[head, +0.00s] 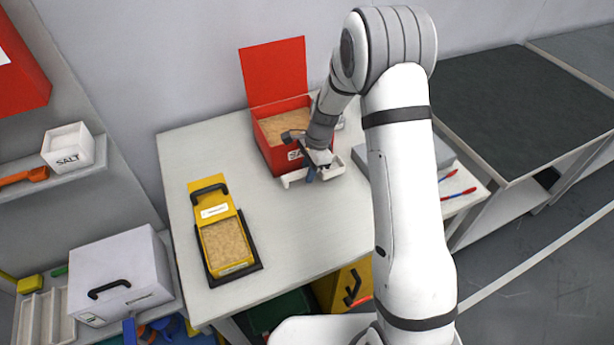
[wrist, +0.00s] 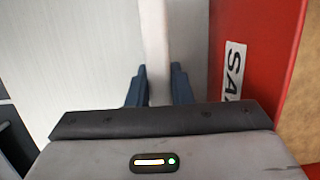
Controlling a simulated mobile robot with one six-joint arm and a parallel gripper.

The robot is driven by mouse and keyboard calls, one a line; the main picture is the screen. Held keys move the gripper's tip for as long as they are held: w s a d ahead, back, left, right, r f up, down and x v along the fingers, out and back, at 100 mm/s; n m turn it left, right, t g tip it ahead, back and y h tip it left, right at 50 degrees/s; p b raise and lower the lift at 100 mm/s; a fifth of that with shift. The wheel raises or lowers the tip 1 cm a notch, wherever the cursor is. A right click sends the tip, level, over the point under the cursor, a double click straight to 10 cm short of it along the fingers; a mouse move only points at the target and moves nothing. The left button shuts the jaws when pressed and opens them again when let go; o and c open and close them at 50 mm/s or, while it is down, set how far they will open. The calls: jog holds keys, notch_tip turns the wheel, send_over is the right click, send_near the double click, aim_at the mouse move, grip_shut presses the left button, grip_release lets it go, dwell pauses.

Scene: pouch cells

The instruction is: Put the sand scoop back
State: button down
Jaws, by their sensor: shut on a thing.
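The red sand box (head: 274,155) stands at the back of the white table with its lid raised, sand inside and a white label on its front. It also shows at the right in the wrist view (wrist: 262,45). A white tray-like piece (head: 290,180) is at the foot of its front. My gripper (head: 315,176) points down there, close to the box front. In the wrist view its blue fingers (wrist: 158,88) are shut on a pale bar (wrist: 155,35) running alongside the box. I cannot tell whether this bar is the scoop or part of the tray; no scoop shape shows clearly.
A salt box (head: 68,148) and an orange scoop (head: 24,177) are on the left shelf. Red-tipped tools (head: 458,194) lie at the right. The table's front middle is clear.

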jog(key=shift+d+x, duration=0.25)
jog(key=shift+x, duration=1.05)
jog(key=shift+f, duration=0.25)
jog(key=c, duration=1.3)
grip_release()
jog(key=shift+w, duration=0.1)
